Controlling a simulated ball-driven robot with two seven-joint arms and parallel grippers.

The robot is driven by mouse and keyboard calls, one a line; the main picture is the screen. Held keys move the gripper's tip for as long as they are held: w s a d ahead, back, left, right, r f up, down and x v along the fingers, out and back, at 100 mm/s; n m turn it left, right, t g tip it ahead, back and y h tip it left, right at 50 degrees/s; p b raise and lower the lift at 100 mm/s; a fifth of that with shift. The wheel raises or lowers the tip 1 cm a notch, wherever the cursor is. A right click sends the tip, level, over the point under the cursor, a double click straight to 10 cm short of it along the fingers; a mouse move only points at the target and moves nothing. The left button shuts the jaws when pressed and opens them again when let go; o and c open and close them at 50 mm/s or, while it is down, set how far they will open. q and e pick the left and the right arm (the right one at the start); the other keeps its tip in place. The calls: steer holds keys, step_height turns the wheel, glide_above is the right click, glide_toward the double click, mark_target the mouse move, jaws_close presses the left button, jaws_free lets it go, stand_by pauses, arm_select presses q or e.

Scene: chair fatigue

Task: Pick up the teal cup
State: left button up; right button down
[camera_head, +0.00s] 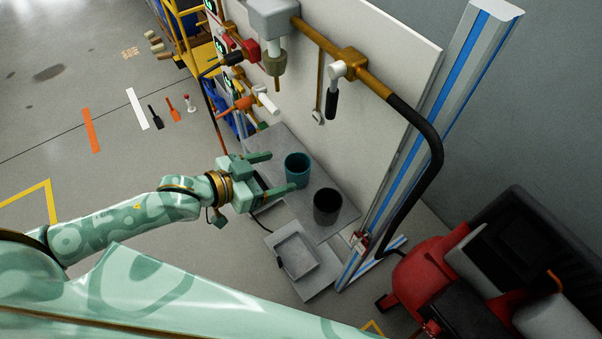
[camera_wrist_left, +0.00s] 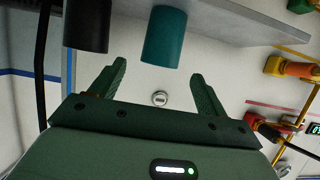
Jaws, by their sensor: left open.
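The teal cup (camera_head: 297,168) stands upright on a grey shelf (camera_head: 262,146) in front of a white panel. It also shows in the left wrist view (camera_wrist_left: 164,38), ahead of the fingertips and roughly between them. My left gripper (camera_head: 281,173) is open and empty, with its fingers pointing at the cup. In the left wrist view, my left gripper (camera_wrist_left: 158,68) has its two fingers spread wide, and the cup appears just beyond them. I cannot tell whether a finger touches it. My right gripper is not in view.
A dark grey cup (camera_head: 327,206) stands close beside the teal cup; it also shows in the left wrist view (camera_wrist_left: 87,25). A grey tray (camera_head: 297,254) is below the shelf. A hose and pipe (camera_head: 430,150) hang on the right. A red machine (camera_head: 425,275) stands lower right.

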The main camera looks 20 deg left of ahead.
mark_target(307, 162)
arm_select(q)
steer(key=x, duration=0.3)
steer(key=shift+w+d+f+b, duration=0.15)
steer(key=shift+w+b, duration=0.05)
steer(key=shift+b, duration=0.15)
steer(key=b+x, duration=0.2)
steer(key=x, duration=0.2)
steer(key=shift+w+d+f, duration=0.15)
steer(key=shift+w+d, duration=0.05)
steer(key=shift+w, duration=0.1)
steer(key=shift+w+d, duration=0.2)
steer(key=shift+w, duration=0.05)
steer(key=c, duration=1)
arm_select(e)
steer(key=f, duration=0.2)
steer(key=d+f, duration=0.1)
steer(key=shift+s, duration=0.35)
